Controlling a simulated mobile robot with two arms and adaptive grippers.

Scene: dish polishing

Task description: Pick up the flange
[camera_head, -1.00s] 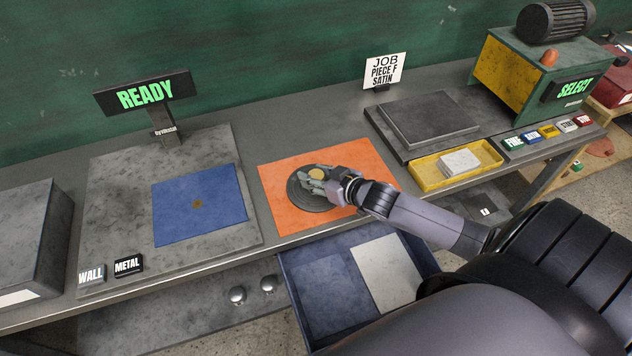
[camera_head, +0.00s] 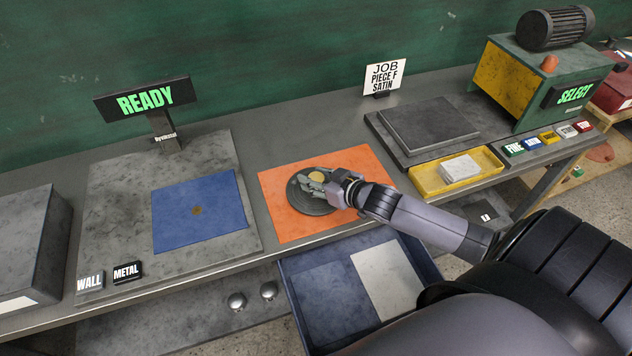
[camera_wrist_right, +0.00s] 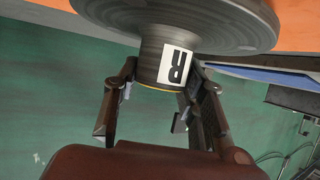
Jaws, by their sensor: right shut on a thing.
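The flange is a dark grey round disc (camera_head: 310,204) with a narrower hub and a brass-coloured top, over the orange mat (camera_head: 279,212). In the right wrist view the flange's hub (camera_wrist_right: 150,48) carries a white label with a dark letter, and its wide disc fills the top. My right gripper (camera_head: 315,180) is shut on the hub, with one finger on each side, as the right wrist view also shows (camera_wrist_right: 163,70). I cannot tell whether the disc touches the mat or is slightly raised. My left gripper is not in view.
A blue mat (camera_head: 200,212) lies on a grey slab at left, under a READY sign (camera_head: 146,98). An open drawer (camera_head: 340,290) is below the bench edge. At right are a yellow tray (camera_head: 430,180), a dark plate (camera_head: 428,118) and a green machine (camera_head: 535,85).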

